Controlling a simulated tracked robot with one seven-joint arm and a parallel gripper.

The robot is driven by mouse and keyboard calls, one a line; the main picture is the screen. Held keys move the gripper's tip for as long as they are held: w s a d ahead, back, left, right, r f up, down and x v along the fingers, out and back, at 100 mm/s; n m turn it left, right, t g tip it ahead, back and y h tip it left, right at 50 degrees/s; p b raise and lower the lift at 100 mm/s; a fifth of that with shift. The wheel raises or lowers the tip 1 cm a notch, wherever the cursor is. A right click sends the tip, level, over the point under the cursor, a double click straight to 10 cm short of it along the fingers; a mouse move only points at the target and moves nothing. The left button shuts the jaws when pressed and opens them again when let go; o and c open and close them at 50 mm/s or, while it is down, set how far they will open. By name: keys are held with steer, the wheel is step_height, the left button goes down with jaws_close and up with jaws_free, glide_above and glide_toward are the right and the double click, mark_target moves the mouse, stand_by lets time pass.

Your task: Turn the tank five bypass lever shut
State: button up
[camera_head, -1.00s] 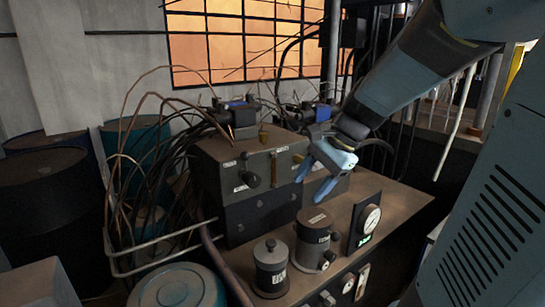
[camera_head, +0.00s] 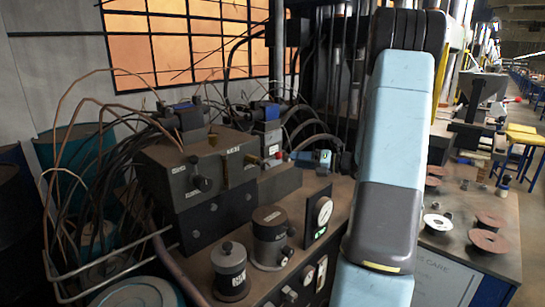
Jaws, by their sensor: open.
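A dark valve block (camera_head: 180,165) with small labels stands on the bench at centre left. It has a black knob (camera_head: 203,184) and a narrow brass-coloured upright piece (camera_head: 225,172) on its front. A second block (camera_head: 281,181) to its right has a small red knob (camera_head: 278,155) on top. The labels are too small to read, so I cannot tell which part is the tank five bypass lever. Contact cannot be made out. My arm hides part of the bench.
Two grey cylinders (camera_head: 230,270) (camera_head: 270,237) and a dial gauge (camera_head: 320,218) stand at the bench front. Copper pipes and black cables crowd the left and back. Another bench (camera_head: 450,250) with several flap discs (camera_head: 488,242) is at the right.

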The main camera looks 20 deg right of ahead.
mark_target(279, 156)
steer(key=w+a+m, duration=0.1)
steer(key=w, duration=0.2)
steer(key=w+a+f+t, duration=0.1)
steer(key=w+a, duration=0.1)
steer(key=w, duration=0.2)
steer(key=w+a+m, duration=0.1)
steer(key=w+a, duration=0.1)
steer(key=w, duration=0.2)
steer(key=shift+w+f+m+t+h, duration=0.2)
steer(key=shift+w+m+t+h, duration=0.05)
steer(key=shift+m+t+h, duration=0.05)
steer(key=shift+d, duration=0.1)
jaws_close()
stand_by(0.4)
